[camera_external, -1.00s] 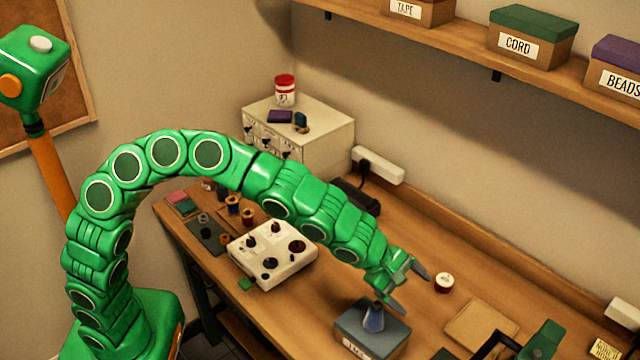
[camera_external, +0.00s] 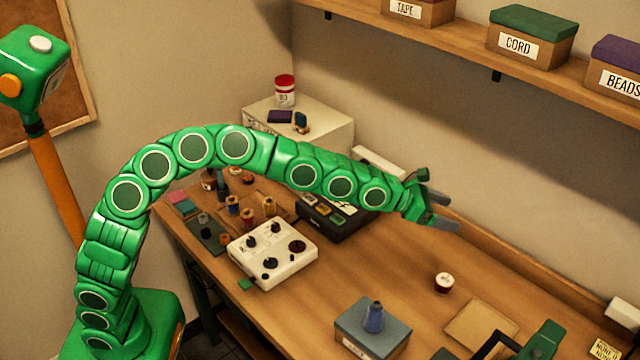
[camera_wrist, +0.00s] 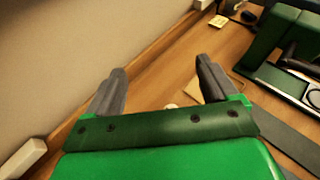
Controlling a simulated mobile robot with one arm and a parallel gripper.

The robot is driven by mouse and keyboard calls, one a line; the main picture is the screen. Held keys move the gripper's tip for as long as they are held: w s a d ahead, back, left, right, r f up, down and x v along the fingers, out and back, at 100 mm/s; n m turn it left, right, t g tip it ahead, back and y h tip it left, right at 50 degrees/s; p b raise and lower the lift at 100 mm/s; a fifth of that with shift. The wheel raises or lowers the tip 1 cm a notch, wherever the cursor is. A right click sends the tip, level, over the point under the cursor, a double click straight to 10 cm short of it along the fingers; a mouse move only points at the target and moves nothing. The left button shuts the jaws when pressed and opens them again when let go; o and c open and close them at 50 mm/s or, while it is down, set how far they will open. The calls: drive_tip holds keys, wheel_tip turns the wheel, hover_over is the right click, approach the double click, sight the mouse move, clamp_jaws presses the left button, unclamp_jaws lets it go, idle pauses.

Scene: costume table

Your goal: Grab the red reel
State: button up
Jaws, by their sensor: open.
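My gripper (camera_external: 451,212) is open and empty, raised over the back of the table near the wall. Its two grey fingers also show spread apart in the wrist view (camera_wrist: 160,66). A small round piece with a pale top and a reddish-brown middle (camera_external: 444,282) stands alone on the table, below my gripper in the picture. I cannot tell if it is the red reel.
A white control box (camera_external: 272,250) and a dark case (camera_external: 335,215) stand left of centre. A tan pad (camera_external: 481,327) lies at right. The shelf (camera_external: 460,40) overhangs the back.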

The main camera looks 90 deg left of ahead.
approach(449, 282)
drive_tip(key=x, duration=0.3)
drive_tip(key=shift+a, duration=0.15)
drive_tip(key=shift+f, duration=0.15)
drive_tip(key=shift+x, duration=1.3)
drive_tip(key=shift+w+f, duration=0.1)
drive_tip(key=shift+w+a+f, duration=0.2)
drive_tip(key=shift+w+f, duration=0.25)
drive_tip(key=shift+w, duration=0.1)
drive_tip(key=shift+w+a+f, duration=0.2)
drive_tip(key=shift+w+f, duration=0.25)
drive_tip(key=shift+w, duration=0.1)
drive_tip(key=shift+w+a, duration=0.1)
drive_tip(key=shift+w, duration=0.3)
drive_tip(key=shift+w+f, duration=0.35)
drive_tip(key=shift+w, duration=0.25)
